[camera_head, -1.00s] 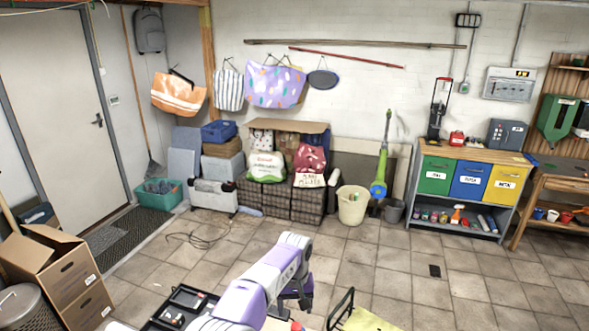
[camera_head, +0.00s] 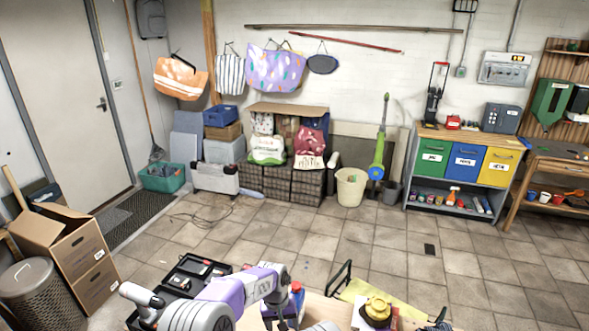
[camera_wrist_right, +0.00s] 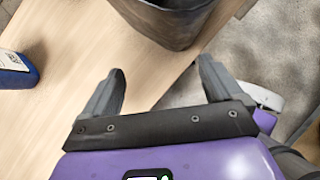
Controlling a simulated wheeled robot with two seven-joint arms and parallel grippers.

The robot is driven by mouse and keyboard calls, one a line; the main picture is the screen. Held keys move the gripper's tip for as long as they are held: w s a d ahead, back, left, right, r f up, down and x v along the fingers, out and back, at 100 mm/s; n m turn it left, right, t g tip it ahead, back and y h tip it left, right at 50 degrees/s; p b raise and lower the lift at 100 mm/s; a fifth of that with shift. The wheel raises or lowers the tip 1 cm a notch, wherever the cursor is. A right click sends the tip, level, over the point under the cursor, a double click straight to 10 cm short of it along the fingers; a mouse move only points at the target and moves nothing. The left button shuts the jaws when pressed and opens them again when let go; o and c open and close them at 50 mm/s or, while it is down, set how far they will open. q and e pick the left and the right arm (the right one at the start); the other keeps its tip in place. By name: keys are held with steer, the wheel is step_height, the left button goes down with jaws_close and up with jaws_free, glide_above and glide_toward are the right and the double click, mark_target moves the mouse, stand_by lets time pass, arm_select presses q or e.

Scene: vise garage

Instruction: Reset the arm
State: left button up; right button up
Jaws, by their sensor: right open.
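My left arm, purple and white, comes in from the lower left in the head view. Its gripper (camera_head: 281,318) points down at the bottom edge over the wooden tabletop; its fingers are partly cut off, so I cannot tell whether they are open. My right gripper (camera_wrist_right: 160,70) shows in the right wrist view with two dark fingers spread wide apart. Nothing is between them except wooden surface behind. The right gripper is not clearly seen in the head view.
In the right wrist view a dark container (camera_wrist_right: 175,20) stands beyond the fingertips, and a blue object (camera_wrist_right: 15,70) lies left. In the head view an open black case (camera_head: 190,275) and a yellow round object (camera_head: 378,310) are near.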

arm_select(q)
steer(key=s+a+f+h+b, duration=0.1)
steer(key=s+a+f+b, duration=0.1)
steer(key=s+f, duration=0.55)
steer(key=s+a+f+h+b, duration=0.15)
steer(key=s+f, duration=0.25)
steer(key=f, duration=0.7)
steer(key=s+a+f+n+b, duration=0.1)
steer(key=s+f+b, duration=0.1)
steer(key=s, duration=0.6)
steer(key=s+a+f+n+t+b, duration=0.1)
steer(key=s+f, duration=0.3)
steer(key=s, duration=0.4)
steer(key=shift+s+a+b, duration=0.2)
steer(key=shift+a+b, duration=0.15)
steer(key=shift+b, duration=0.5)
arm_select(e)
steer(key=s+f+m+g+y, duration=0.1)
steer(key=s+f+m+y, duration=0.2)
steer(key=m, duration=1)
steer(key=s+a+f+m+g+y, duration=0.1)
steer(key=s+f+m+y, duration=0.3)
steer(key=s+m+y, duration=0.4)
steer(key=s+m+g, duration=0.1)
steer(key=s+m, duration=0.3)
steer(key=m, duration=0.2)
steer(key=shift+s+g, duration=0.2)
steer(key=shift+g, duration=0.1)
